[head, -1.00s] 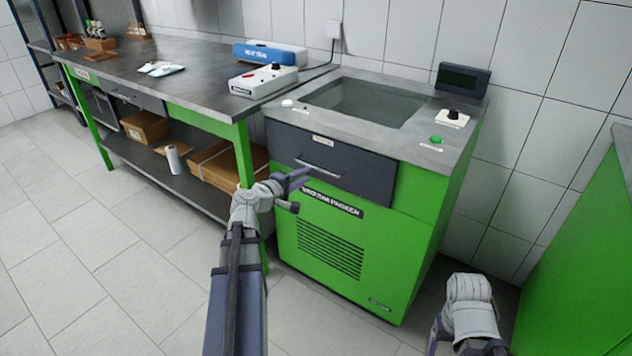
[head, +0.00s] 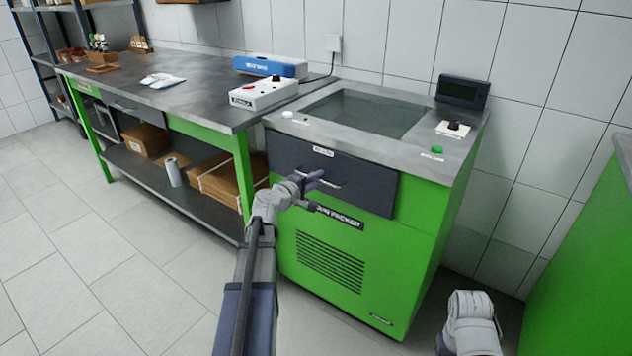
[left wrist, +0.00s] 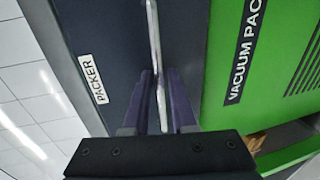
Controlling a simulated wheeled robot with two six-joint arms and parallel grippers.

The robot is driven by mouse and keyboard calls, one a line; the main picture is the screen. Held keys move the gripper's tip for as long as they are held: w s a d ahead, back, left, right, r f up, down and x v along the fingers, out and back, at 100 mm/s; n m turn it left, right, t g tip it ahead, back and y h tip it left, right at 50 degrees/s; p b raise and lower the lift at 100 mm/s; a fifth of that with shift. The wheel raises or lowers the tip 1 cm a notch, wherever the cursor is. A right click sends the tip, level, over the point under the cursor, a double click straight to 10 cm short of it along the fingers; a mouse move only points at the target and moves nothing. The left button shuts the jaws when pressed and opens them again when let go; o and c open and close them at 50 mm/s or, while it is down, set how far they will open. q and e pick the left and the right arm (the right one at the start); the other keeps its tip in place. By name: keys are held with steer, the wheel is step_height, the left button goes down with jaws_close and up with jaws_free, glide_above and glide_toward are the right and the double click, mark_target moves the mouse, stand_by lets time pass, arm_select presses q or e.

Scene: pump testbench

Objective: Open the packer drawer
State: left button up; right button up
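The packer drawer (head: 365,185) is the dark front panel at the top of the green vacuum packer (head: 410,240). It looks closed, its front flush with the cabinet. Its metal bar handle (head: 335,184) is partly hidden by my left gripper (head: 313,178). In the left wrist view the handle (left wrist: 154,40) runs between the two purple fingers of my left gripper (left wrist: 160,85). The fingers are apart, one on each side of the bar, with slight gaps showing. A "PACKER" label (left wrist: 92,79) is on the drawer front.
A workbench (head: 205,85) with a white control box (head: 262,94) stands left of the packer. Cardboard boxes (head: 222,183) lie on its lower shelf. A green cabinet (head: 590,250) stands at the right. The floor (head: 90,270) in front is clear.

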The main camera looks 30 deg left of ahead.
arm_select(q)
jaws_close()
stand_by(1.4)
